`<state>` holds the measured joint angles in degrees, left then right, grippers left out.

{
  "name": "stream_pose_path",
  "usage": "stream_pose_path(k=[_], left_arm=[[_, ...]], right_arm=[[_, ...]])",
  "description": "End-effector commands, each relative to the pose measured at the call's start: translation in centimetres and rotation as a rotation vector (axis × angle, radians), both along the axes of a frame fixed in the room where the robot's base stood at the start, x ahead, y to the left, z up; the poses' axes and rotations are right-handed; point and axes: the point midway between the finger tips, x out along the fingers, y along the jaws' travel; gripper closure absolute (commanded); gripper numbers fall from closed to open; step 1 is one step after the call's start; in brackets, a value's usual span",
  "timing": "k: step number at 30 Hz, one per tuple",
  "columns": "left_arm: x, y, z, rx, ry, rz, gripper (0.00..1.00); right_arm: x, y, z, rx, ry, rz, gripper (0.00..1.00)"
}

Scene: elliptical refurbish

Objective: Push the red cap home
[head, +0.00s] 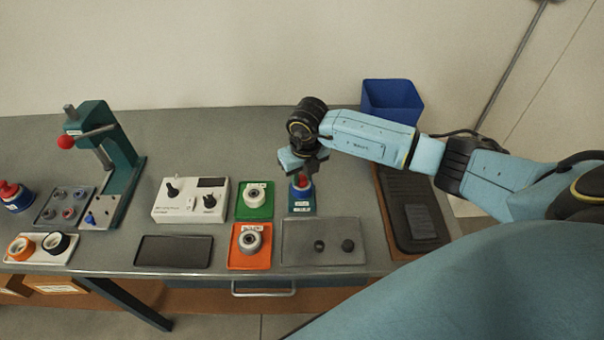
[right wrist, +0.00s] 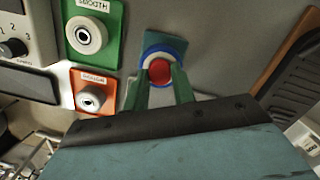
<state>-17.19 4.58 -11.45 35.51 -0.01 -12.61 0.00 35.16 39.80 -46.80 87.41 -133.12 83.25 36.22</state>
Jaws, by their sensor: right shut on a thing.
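The red cap (head: 301,182) is at the teal-blue stand (head: 301,208) near the middle of the bench, under my right gripper (head: 302,172). In the right wrist view the red cap (right wrist: 159,71) shows between the two green fingers of my right gripper (right wrist: 160,82), which is shut on it. A blue and white ring (right wrist: 167,44) shows around and behind the cap, with the teal stand beyond. How deep the cap sits is hidden by the fingers and the angle. My left gripper is not in view.
A green tray (head: 268,211) and an orange tray (head: 236,262), each with a round part, stand left of the stand. A grey tray (head: 345,256) lies in front, a dark tray (head: 395,215) right, a blue bin (head: 391,98) behind. A green press (head: 120,150) stands far left.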

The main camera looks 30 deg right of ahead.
Motion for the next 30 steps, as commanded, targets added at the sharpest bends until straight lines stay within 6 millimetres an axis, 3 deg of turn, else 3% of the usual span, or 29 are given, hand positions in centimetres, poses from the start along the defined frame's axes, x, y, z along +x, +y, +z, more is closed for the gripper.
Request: stream_pose_path(k=[3, 4, 9, 20, 23, 30], left_arm=[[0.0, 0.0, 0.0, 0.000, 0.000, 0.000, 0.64], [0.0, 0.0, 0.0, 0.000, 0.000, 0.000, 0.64], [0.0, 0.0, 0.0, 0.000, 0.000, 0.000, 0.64], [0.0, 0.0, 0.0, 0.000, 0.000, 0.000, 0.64], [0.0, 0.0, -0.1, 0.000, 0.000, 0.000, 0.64], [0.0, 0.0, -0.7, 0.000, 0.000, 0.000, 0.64]], right_arm=[[-0.1, 0.0, -0.1, -0.001, 0.002, 0.001, 0.96], [-0.1, 0.0, -0.1, -0.001, 0.002, 0.001, 0.72], [-0.1, 0.0, -0.1, -0.001, 0.002, 0.001, 0.50], [-0.1, 0.0, 0.4, 0.000, 0.000, 0.001, 0.49], [-0.2, 0.0, 1.7, 0.000, -0.002, 0.003, 0.49], [-0.8, 0.0, 6.9, -0.001, -0.005, 0.002, 0.49]])
